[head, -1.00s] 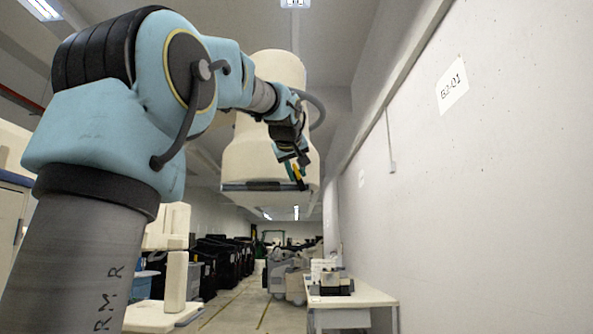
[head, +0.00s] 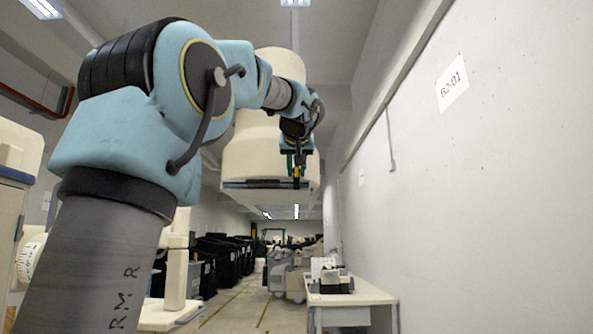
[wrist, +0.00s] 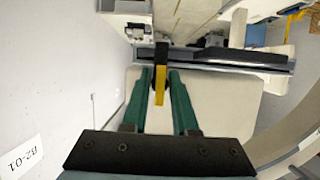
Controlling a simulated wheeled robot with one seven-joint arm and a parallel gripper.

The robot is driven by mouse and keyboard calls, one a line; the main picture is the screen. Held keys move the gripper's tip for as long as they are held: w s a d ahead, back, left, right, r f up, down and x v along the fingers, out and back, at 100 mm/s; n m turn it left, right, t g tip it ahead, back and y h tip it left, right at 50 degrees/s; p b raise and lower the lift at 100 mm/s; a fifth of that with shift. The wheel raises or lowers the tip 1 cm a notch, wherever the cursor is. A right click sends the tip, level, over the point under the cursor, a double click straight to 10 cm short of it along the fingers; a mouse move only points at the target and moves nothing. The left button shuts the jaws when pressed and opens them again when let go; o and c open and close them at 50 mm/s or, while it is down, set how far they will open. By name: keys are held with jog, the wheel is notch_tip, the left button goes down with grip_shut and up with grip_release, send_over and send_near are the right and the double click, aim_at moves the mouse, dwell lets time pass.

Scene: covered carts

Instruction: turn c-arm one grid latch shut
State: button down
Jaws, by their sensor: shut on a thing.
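The cream c-arm housing (head: 255,152) hangs ahead, with a dark grid (head: 245,185) along its lower edge. The grid also shows as a dark bar in the wrist view (wrist: 220,58). The latch, black at its base with a yellow handle (wrist: 160,85), sits at the end of the grid near the wall and points straight toward my palm in the wrist view. My gripper (wrist: 160,80) is shut on the latch, with one green finger on each side of it. In the head view my gripper (head: 295,170) points down at the housing's front right, partly hiding the latch.
A white wall with a "B2-01" sign (head: 453,84) runs close on the right. A white table (head: 350,298) with equipment on it stands below. Dark covered carts (head: 220,260) line the left of the aisle. The aisle floor between is clear.

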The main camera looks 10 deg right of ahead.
jog(key=c, duration=0.9)
grip_release()
jog(key=b+v, duration=0.3)
jog(key=v, duration=0.7)
jog(key=shift+s+a+r, duration=0.1)
jog(key=shift+s+r, duration=0.1)
jog(key=shift+s, duration=0.15)
